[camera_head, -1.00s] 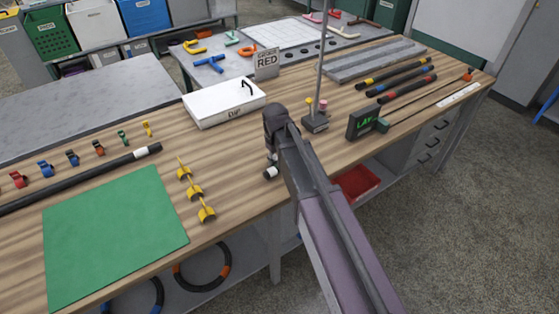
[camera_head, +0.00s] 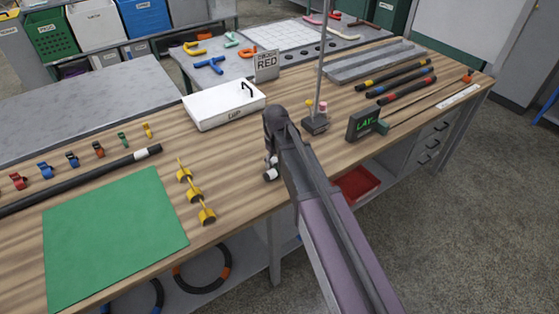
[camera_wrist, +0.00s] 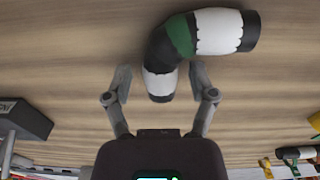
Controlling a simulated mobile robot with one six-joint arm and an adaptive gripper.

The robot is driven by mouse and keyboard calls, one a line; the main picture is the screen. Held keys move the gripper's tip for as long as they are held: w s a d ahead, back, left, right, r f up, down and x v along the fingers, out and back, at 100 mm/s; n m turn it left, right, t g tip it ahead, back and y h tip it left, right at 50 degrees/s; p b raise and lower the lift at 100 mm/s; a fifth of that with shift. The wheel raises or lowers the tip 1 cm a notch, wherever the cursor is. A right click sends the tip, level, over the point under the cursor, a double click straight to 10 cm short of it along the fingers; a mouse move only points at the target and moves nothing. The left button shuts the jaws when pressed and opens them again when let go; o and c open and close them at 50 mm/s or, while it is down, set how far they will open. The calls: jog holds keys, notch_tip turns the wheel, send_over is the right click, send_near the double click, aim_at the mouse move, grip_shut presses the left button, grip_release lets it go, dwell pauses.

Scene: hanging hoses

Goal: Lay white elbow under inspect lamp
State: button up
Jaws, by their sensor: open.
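A black elbow (camera_wrist: 180,42) with white bands at both ends and a green band lies on the wooden bench in the wrist view. In the head view only a small white and black part of it (camera_head: 270,174) shows; my arm hides the rest. My gripper (camera_wrist: 160,82) is open, its fingers on either side of the elbow's lower white-banded leg. I cannot tell whether they touch it.
A dark display reading LAY (camera_head: 364,123) stands right of the pole.

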aim_at(277, 163)
notch_tip(277, 163, up, 12)
jog(key=p, duration=1.1)
jog(key=shift+s+p, duration=0.15)
jog(key=shift+p, duration=0.2)
dwell(0.4)
jog(key=s+d+m, duration=0.6)
jog(key=s+d, duration=0.8)
jog(key=d, duration=0.5)
jog(key=shift+s+m, duration=0.25)
jog(key=shift+m, duration=0.15)
jog(key=shift+a, duration=0.1)
